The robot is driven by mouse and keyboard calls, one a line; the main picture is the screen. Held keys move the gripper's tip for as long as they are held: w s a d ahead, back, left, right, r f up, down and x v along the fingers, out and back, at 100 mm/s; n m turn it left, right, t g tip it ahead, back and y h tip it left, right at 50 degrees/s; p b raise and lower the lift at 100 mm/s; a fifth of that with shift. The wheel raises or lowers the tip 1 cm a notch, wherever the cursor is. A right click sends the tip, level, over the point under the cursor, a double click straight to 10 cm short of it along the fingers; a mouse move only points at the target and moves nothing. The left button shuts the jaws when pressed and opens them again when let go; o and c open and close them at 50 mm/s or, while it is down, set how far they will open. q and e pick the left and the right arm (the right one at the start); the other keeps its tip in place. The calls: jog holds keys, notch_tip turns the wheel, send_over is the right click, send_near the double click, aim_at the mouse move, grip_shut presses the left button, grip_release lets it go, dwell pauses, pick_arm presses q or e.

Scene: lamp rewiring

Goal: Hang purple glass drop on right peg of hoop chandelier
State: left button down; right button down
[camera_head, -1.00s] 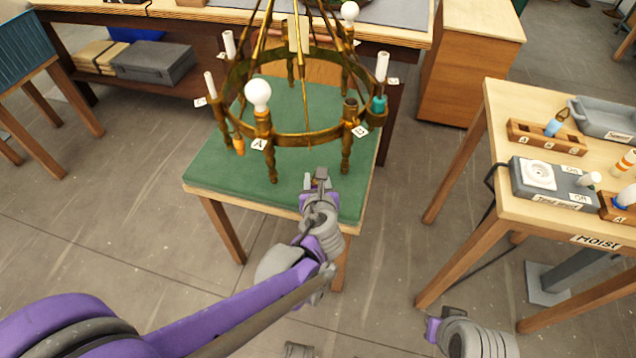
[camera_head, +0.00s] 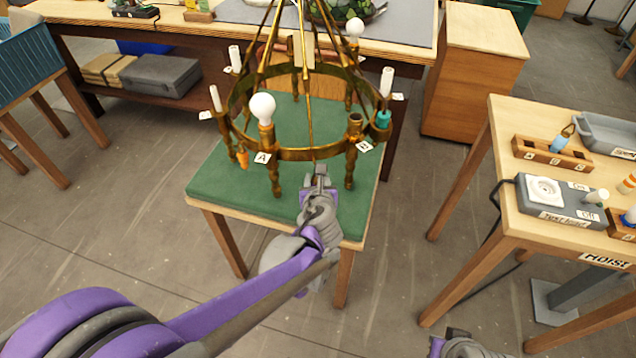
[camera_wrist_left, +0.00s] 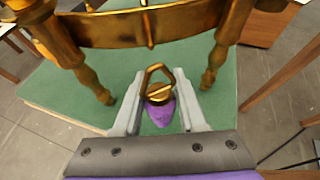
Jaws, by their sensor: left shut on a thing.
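The brass hoop chandelier (camera_head: 318,154) stands on a green-topped table (camera_head: 235,190). My left gripper (camera_head: 320,174) is in front of and below its near rim. In the left wrist view, my left gripper (camera_wrist_left: 160,90) is shut on the purple glass drop (camera_wrist_left: 161,113), which has a brass cap and an angular wire loop pointing toward the hoop. The drop is apart from the hoop. A teal drop (camera_head: 383,119) hangs at the hoop's right and an orange drop (camera_head: 243,158) at its left. I cannot make out a bare peg. My right gripper's fingers are out of view.
A wooden table (camera_head: 510,200) at right holds a grey test box (camera_head: 560,205), a wooden rack (camera_head: 552,154) and a grey tray (camera_head: 608,127). White bulbs (camera_head: 262,108) and candle sleeves (camera_head: 387,82) rise from the hoop. A workbench (camera_head: 180,35) stands behind.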

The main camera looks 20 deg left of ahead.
pick_arm(q)
jog(key=shift+w+a+b, duration=0.15)
jog(key=shift+w+a, duration=0.25)
jog(key=shift+w, duration=0.4)
jog(key=shift+w+a+b, duration=0.1)
jog(key=shift+w+a, duration=0.25)
jog(key=shift+w, duration=0.5)
jog(key=shift+w+a+b, duration=0.15)
jog(key=shift+w+a, duration=0.25)
jog(key=shift+w, duration=0.5)
jog(key=shift+f, duration=0.25)
jog(key=shift+w+f+b, duration=0.1)
jog(key=shift+f+b, duration=0.4)
